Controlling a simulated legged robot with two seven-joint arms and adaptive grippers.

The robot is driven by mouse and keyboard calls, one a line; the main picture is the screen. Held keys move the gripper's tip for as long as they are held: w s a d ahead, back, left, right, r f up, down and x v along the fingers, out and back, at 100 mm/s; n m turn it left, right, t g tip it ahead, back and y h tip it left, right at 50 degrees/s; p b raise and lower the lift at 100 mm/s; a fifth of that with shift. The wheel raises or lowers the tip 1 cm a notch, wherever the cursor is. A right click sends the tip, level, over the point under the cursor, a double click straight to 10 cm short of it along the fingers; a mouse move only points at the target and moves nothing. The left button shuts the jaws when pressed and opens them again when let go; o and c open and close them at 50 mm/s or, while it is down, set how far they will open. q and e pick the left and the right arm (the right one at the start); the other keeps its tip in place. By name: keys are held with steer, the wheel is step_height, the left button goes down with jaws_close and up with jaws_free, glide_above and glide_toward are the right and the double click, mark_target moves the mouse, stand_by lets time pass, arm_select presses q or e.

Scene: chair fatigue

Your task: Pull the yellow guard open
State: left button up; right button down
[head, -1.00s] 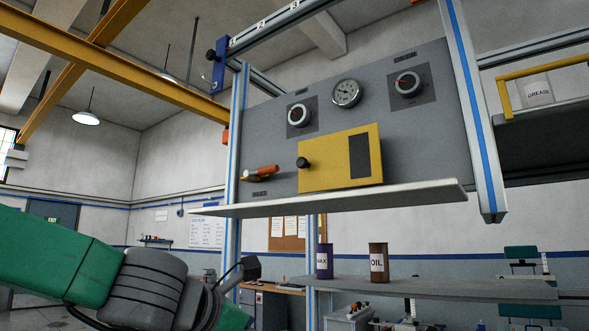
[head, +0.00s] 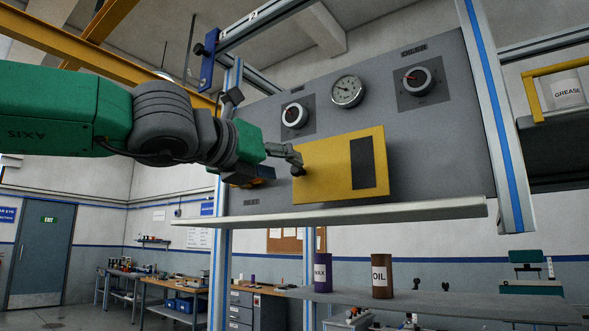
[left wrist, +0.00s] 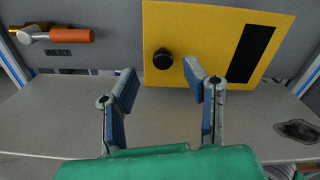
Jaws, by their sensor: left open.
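The yellow guard (head: 325,170) is a flat yellow plate with a dark rectangular slot, on the grey panel. Its black round knob (left wrist: 163,60) sits near the guard's left edge in the left wrist view. My left gripper (head: 296,160) is at the guard's left edge, by the knob, partly hiding it in the head view. In the left wrist view the left gripper (left wrist: 160,80) is open, its fingers either side of the knob's line, with the knob just beyond the fingertips. I cannot tell whether they touch. My right gripper is not in view.
An orange-handled lever (left wrist: 70,36) is left of the guard. A pale shelf (head: 350,213) runs below the panel. Gauges and dials (head: 347,91) sit above. A blue-striped post (head: 497,120) stands at right. Cans (head: 382,277) stand on a lower shelf.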

mark_target(293, 170)
arm_select(q)
steer(key=x, duration=0.4)
steer(key=shift+w+d+p, duration=0.15)
steer(key=shift+d+p, duration=0.15)
steer(key=shift+p, duration=0.1)
steer(key=shift+a, duration=0.1)
steer(key=shift+a, duration=0.1)
steer(key=shift+c, duration=0.5)
steer(key=shift+r, duration=0.1)
jaws_close()
